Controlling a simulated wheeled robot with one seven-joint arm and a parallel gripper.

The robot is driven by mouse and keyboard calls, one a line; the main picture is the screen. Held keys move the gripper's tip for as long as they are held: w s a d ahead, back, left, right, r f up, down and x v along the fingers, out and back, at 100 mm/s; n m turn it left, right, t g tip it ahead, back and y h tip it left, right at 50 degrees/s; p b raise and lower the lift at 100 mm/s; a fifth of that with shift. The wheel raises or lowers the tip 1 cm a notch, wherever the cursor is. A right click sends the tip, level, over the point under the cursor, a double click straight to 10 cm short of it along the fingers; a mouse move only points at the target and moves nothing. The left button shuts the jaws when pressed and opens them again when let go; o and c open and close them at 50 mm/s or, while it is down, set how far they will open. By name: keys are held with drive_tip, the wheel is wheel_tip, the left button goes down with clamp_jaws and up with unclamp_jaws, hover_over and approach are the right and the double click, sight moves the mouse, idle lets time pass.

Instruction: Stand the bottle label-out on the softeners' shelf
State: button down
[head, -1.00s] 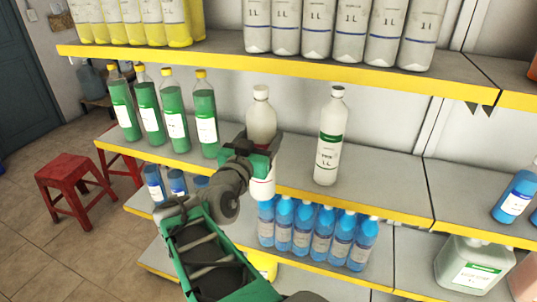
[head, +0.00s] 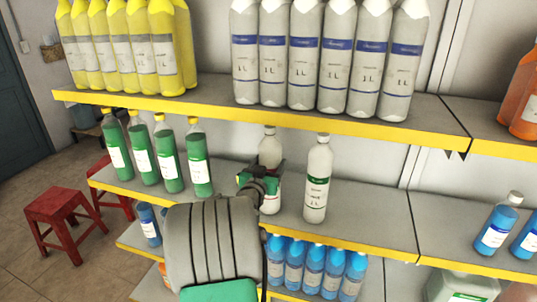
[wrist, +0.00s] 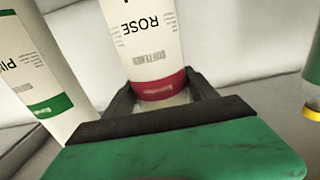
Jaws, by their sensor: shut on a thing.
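The white bottle with a red-banded ROSE label (head: 270,152) is upright over the middle shelf (head: 370,222), between the green bottles and another white bottle. My gripper (head: 262,182) is shut around its body from the front. In the wrist view the bottle (wrist: 148,40) sits between the fingers (wrist: 160,95), its label facing the camera, the picture upside down. In the head view the gripper hides its middle. I cannot tell whether its base touches the shelf. The neighbouring white bottle (head: 317,172) has a green-banded label facing out and also shows in the wrist view (wrist: 35,65).
Several green bottles (head: 165,155) stand to the left on the same shelf. The upper shelf's yellow edge (head: 280,118) runs above, with grey and yellow bottles on it. Blue bottles (head: 315,268) stand below. The shelf right of the green-banded bottle is clear.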

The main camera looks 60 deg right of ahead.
drive_tip(key=shift+r, duration=0.2)
drive_tip(key=shift+f, duration=0.15)
drive_tip(key=shift+c, duration=1.3)
unclamp_jaws()
drive_tip(key=shift+f, duration=0.15)
